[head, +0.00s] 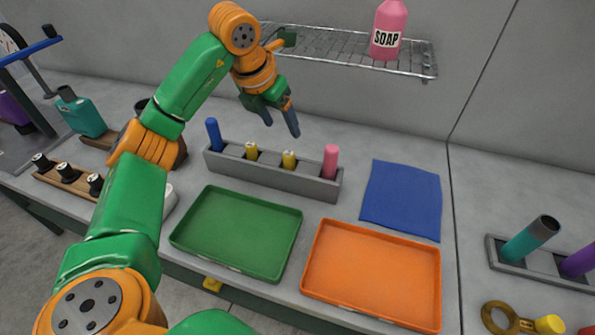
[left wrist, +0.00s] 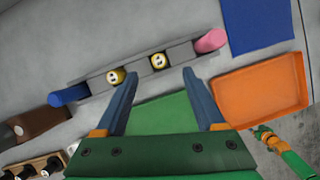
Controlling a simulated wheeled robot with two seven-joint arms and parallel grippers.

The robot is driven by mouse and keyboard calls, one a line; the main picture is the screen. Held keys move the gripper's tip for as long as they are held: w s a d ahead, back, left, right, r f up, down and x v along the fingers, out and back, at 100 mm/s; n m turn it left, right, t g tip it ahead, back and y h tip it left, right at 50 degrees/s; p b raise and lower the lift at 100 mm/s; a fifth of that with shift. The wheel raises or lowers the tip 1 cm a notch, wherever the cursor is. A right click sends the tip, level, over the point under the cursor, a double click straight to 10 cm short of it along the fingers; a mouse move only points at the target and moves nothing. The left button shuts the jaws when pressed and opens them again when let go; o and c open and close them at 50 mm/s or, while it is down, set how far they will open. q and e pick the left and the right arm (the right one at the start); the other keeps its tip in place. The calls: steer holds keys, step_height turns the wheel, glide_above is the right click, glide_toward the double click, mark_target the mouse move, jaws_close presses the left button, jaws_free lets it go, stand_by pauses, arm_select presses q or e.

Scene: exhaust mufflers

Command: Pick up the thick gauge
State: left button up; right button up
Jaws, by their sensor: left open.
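A grey rack (head: 265,176) holds a row of upright pieces: a blue cylinder (head: 214,134) at its left end, two short yellow pieces (head: 251,151) (head: 289,160) in the middle, and a pink cylinder (head: 331,161) at its right end. None carries a readable label, so I cannot tell which is the thick gauge. My left gripper (head: 281,122) is open and empty above the rack. In the left wrist view, its fingers (left wrist: 160,76) point toward the rack, with the yellow pieces (left wrist: 116,76) (left wrist: 158,61) ahead. A small green-orange arm shows at lower right there; its jaws are unclear.
A green tray (head: 185,243) and an orange tray (head: 310,282) lie in front of the rack. A blue mat (head: 402,200) lies to its right. A wire shelf (head: 335,50) with a soap bottle (head: 389,28) hangs behind. A teal cylinder (head: 530,240) stands in a holder at right.

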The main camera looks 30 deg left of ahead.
arm_select(q)
steer(key=b, duration=0.3)
glide_toward(288, 154)
step_height(288, 154, down, 3)
steer(key=x, duration=0.3)
steer(key=w+p+x, duration=0.1)
steer(key=x, duration=0.2)
steer(key=shift+w+f, duration=0.15)
steer(key=shift+w, duration=0.05)
jaws_close()
arm_select(e)
step_height(288, 154, down, 3)
steer(key=shift+s+r, duration=0.15)
